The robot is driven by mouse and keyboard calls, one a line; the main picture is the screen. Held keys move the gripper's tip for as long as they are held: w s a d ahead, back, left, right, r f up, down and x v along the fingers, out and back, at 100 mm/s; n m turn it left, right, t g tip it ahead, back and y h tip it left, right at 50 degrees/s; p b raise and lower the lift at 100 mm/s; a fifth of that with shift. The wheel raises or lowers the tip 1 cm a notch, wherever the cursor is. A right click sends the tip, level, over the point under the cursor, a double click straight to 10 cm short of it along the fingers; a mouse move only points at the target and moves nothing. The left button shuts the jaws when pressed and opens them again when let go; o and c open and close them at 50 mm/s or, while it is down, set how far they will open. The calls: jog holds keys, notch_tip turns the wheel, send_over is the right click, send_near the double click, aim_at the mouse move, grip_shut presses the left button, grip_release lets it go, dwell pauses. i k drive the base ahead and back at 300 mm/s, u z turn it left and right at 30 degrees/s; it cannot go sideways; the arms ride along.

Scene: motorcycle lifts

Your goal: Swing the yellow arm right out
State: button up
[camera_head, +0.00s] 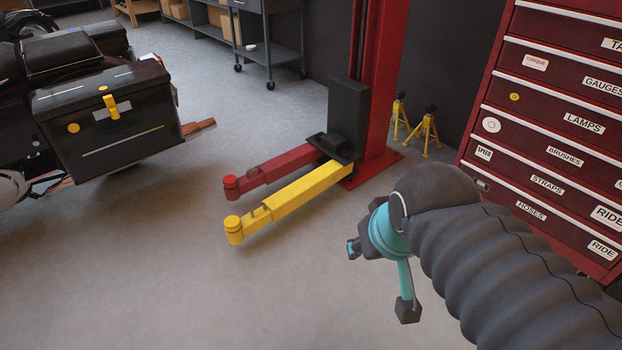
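The yellow arm (297,200) is a low lift arm that runs from the foot of the red lift post (385,75) toward the lower left. A round yellow pad (233,228) sits at its free end. It lies close beside a red lift arm (277,171), the two nearly parallel. My gripper (381,280) is right of and nearer than the yellow pad, apart from it. Its two dark-tipped fingers are spread wide, with nothing visible between them. The yellow arm's inner end meets a dark carriage block (345,120) on the post.
A motorcycle with a black side case (103,112) stands at the left. A red drawer cabinet (550,120) stands at the right. A dark wheeled cart (270,40) is at the back. The floor (200,300) in front is clear.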

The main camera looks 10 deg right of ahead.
aim_at(284, 201)
jog(key=z, duration=0.2)
jog(key=k, duration=0.35)
jog(key=u, duration=0.9)
jog(key=i, duration=1.5)
jog(key=z, duration=0.9)
